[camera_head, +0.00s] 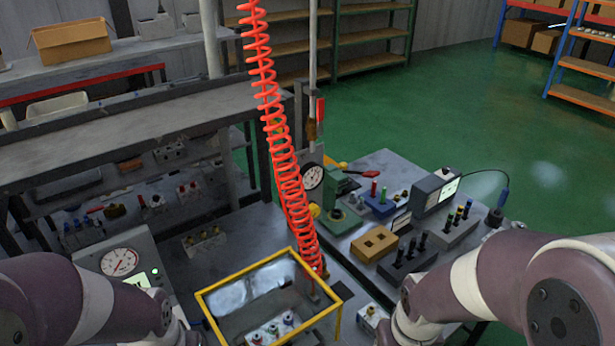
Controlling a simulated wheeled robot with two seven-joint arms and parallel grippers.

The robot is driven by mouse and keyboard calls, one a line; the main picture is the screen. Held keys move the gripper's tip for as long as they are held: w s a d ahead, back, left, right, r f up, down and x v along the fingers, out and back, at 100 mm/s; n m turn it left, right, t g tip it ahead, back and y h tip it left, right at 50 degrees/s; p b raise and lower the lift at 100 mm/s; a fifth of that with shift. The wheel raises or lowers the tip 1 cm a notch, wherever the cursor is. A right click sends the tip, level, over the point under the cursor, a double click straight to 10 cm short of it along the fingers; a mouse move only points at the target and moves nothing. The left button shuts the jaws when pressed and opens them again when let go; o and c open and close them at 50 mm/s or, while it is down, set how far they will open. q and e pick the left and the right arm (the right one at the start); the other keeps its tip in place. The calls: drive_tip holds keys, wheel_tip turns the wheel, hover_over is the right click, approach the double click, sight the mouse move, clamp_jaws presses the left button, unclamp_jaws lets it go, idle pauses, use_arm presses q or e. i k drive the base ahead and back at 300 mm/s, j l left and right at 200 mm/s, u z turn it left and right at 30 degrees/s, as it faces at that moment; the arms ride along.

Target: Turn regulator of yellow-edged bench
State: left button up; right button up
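A yellow-edged open box or frame (220,287) with greyish see-through sides stands at the bottom centre. A small block with several coloured knobs (272,331) shows inside it. Behind it, beside the red coiled hose (282,150), is a round white gauge (312,177). A yellow round part (315,211) shows just below that gauge, partly hidden by the hose. I cannot tell for sure which part is the regulator. My left and right arms come in at the bottom corners. Neither gripper shows.
A grey bench (385,166) on the right holds valve blocks, a green base (343,219), a tan block (374,243) and a meter (436,190). A panel with a dial (119,262) stands at left. Green floor (440,90) is clear behind.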

sight(315, 209)
drive_tip(key=i+l+u, duration=0.2)
drive_tip(key=l, duration=0.55)
drive_tip(key=i+l+u, duration=0.1)
drive_tip(key=l+u, duration=0.15)
drive_tip(key=l, duration=0.45)
drive_tip(key=l+u, duration=0.2)
drive_tip(key=l, duration=0.55)
